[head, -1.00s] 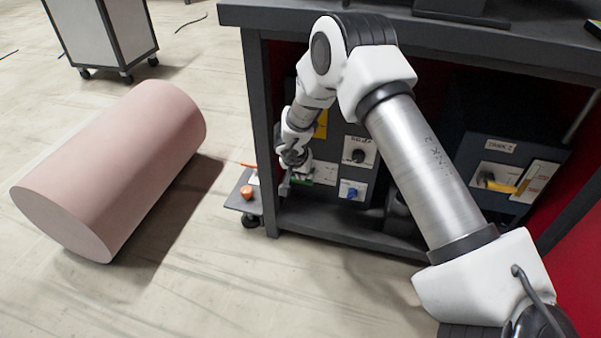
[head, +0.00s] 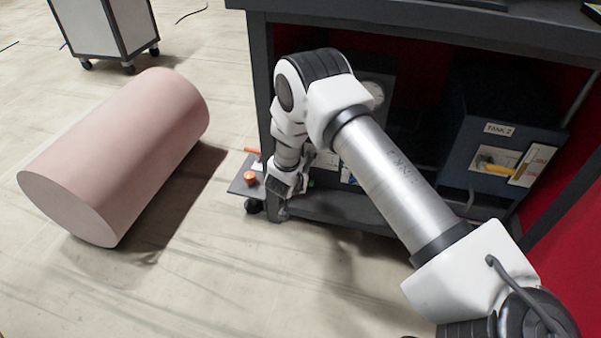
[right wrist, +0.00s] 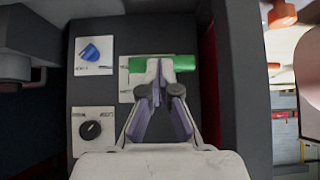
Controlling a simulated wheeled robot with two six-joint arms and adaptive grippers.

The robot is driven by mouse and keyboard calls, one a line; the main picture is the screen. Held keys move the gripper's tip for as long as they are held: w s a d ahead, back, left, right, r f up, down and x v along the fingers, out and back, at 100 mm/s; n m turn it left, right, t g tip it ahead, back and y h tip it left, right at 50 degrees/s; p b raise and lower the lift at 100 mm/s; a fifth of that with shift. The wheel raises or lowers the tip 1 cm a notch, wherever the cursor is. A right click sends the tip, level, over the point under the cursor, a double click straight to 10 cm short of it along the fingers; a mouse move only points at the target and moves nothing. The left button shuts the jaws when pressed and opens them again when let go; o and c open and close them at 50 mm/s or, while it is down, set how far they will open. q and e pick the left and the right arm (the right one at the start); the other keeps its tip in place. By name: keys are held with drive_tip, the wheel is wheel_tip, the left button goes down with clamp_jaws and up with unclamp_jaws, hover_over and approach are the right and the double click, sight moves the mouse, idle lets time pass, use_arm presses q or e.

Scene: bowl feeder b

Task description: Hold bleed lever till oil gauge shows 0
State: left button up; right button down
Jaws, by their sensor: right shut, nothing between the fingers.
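My right gripper (right wrist: 158,72) is shut with nothing between its fingers. In the right wrist view its fingertips overlap a green lever (right wrist: 186,64) on a dark panel; I cannot tell whether they touch it. In the head view my right gripper (head: 279,205) is low at the left end of the bench's lower shelf, and the arm hides most of the left unit. A round pale gauge face (head: 377,91) shows partly behind the arm; its reading is too small to tell. My left gripper is not in view.
A blue knob (right wrist: 90,52) and a black knob (right wrist: 92,130) sit beside the lever. The TANK 2 unit (head: 507,150) with a yellow handle (head: 494,168) stands right. A side ledge (head: 240,184) holds an orange item (head: 249,178). A pink cylinder (head: 115,155) lies on the floor.

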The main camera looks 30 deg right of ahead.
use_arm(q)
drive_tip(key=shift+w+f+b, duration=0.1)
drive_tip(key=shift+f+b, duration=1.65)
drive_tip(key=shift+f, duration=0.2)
use_arm(e)
wheel_tip(320, 180, down, 8)
drive_tip(key=t+h, duration=0.2)
drive_tip(key=h, duration=0.1)
drive_tip(key=shift+w+d+f+t+h, duration=0.25)
drive_tip(key=shift+w+d+t+h, duration=0.05)
drive_tip(key=shift+d+t, duration=0.1)
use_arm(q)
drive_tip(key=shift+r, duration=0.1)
